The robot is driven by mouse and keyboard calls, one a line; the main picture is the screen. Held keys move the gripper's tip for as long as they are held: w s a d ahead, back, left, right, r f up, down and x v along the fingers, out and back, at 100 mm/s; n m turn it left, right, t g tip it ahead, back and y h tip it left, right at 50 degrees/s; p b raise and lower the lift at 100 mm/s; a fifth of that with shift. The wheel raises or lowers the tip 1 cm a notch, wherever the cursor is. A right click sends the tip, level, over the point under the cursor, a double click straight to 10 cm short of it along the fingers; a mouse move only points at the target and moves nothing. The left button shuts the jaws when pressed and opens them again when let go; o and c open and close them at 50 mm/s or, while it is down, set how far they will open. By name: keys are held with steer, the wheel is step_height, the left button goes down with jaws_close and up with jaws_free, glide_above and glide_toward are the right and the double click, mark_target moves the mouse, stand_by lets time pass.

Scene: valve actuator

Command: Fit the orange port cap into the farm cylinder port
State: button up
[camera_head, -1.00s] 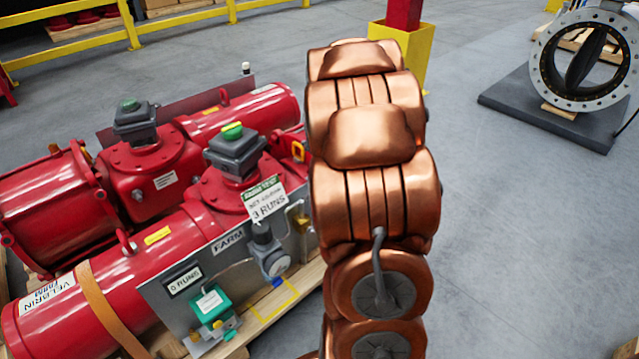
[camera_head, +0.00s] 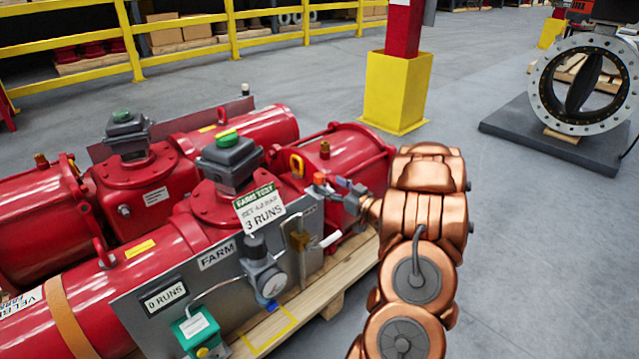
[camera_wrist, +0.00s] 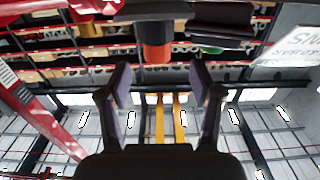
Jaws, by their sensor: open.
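A small orange cap (camera_head: 319,178) sits at the tip end of my gripper in the head view, near the right end of the FARM panel (camera_head: 220,275). In the wrist view the orange cap (camera_wrist: 157,53) is on the end of a dark grey cylindrical piece (camera_wrist: 156,32), ahead of my fingertips and between their lines. My gripper (camera_wrist: 161,76) is open, with nothing between its fingers. It also shows in the head view (camera_head: 338,185), reaching left from my copper arm. I cannot make out the farm cylinder port itself.
The red FARM actuator (camera_head: 90,275) lies on a wooden pallet (camera_head: 335,280). A yellow post base (camera_head: 396,95) is behind; open floor lies right.

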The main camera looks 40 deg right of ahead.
mark_target(324, 179)
steer(key=shift+w+d+b, duration=0.15)
steer(key=shift+w+b, duration=0.4)
steer(key=shift+w, duration=1)
steer(key=shift+w+d+b, duration=0.1)
steer(key=shift+w+b, duration=0.4)
steer(key=shift+w, duration=1.05)
steer(key=shift+r, duration=0.1)
jaws_close()
